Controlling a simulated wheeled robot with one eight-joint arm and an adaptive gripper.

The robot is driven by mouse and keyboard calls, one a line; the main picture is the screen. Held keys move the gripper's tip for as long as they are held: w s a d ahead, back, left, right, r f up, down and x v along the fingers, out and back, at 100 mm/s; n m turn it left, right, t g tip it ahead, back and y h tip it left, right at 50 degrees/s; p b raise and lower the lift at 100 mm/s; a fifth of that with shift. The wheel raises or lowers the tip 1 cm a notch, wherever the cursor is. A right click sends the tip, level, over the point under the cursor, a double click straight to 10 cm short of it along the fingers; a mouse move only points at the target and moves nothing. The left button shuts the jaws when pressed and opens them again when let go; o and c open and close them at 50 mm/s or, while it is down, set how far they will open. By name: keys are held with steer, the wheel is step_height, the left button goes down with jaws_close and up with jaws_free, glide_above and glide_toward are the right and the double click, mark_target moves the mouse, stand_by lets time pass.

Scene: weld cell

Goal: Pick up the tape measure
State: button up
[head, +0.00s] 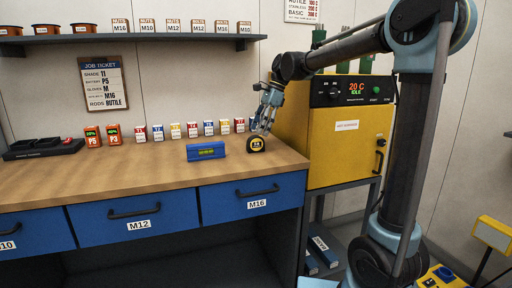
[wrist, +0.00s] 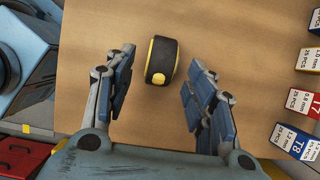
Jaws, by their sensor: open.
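The tape measure (head: 256,144) is black and yellow and stands on the wooden workbench top near its right end. In the wrist view the tape measure (wrist: 161,61) lies between and just beyond my fingertips, seen from above. My gripper (head: 265,115) is above the tape measure in the head view, pointing down. In the wrist view my gripper (wrist: 155,78) is open, with blue finger pads on both sides and a gap to the tape measure on each side. It holds nothing.
A blue spirit level (head: 206,151) stands left of the tape measure. Several small labelled boxes (head: 209,128) line the back of the workbench (head: 130,168). The yellow oven (head: 345,135) stands close on the right. Bare bench top lies in front of the level.

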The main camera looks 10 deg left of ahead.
mark_target(256, 136)
steer(key=shift+x, duration=2.55)
steer(key=shift+w+a, duration=0.15)
steer(key=shift+c, duration=0.6)
jaws_close()
